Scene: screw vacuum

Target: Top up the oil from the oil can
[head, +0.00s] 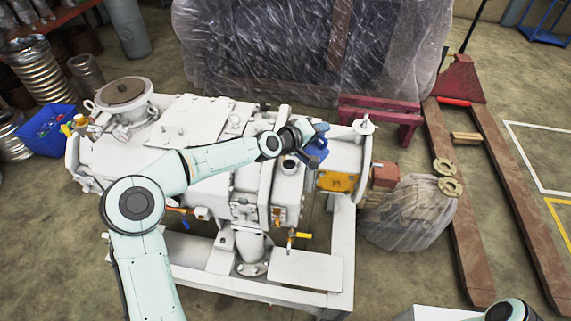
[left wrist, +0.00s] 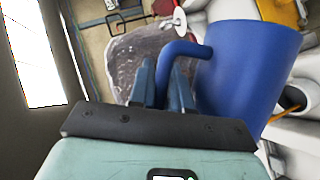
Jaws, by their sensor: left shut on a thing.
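A blue oil can (head: 317,152) is above the right half of the white vacuum machine (head: 190,125). My left gripper (head: 303,132) is shut on the can's handle. In the left wrist view, the can (left wrist: 247,65) is large and tilted, and its curved handle (left wrist: 182,47) passes between the fingers of the gripper (left wrist: 163,85). A round white-rimmed opening with a dark inside (left wrist: 291,97) shows just beside the can; a dark round opening (head: 288,163) also shows below the gripper in the head view. The can's spout and contents are hidden. My right gripper is out of view.
A yellow box (head: 338,182) is on the machine's right side. A wrapped bundle (head: 410,215) and a red pallet truck (head: 455,150) stand to the right. A blue crate (head: 47,130) is at left. A large plastic-wrapped load (head: 310,50) blocks the back.

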